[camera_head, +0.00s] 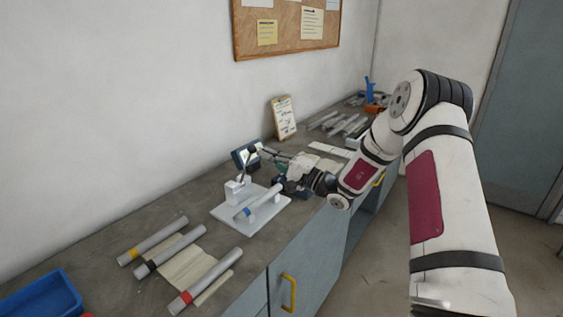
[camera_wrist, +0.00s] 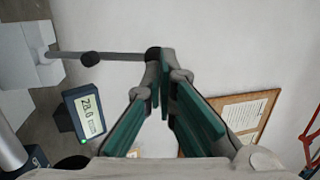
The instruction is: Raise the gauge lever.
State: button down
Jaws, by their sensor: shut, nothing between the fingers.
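The gauge lever (camera_wrist: 122,57) is a thin grey rod with a dark collar and a round black knob (camera_wrist: 152,54) at its end. In the head view the lever (camera_head: 246,167) rises from a white block on the pale jig plate (camera_head: 223,217). My gripper (camera_wrist: 163,60) is shut and empty, with green pads. Its tips appear right at the knob; I cannot tell whether they touch. In the head view my gripper (camera_head: 262,152) reaches in from the right at knob height. The gauge display (camera_wrist: 89,114) is dark blue, lit, with digits that look like 28.6.
A tube with a blue band (camera_head: 262,204) lies on the jig. Several grey tubes (camera_head: 180,249) lie to the front left, near a blue bin (camera_head: 40,299). A clipboard (camera_head: 284,117) leans on the wall. More grey bars (camera_head: 345,124) lie at the back.

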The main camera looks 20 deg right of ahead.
jog(key=shift+w+a+r, duration=0.15)
jog(key=shift+w+a, duration=0.2)
jog(key=shift+w, duration=0.1)
jog(key=shift+w+a+r+b, duration=0.2)
jog(key=shift+w+a+r, duration=0.15)
jog(key=shift+w+r, duration=0.15)
jog(key=shift+w+a+r+b, duration=0.15)
jog(key=shift+w+a+r, duration=0.2)
jog(key=shift+w, duration=0.2)
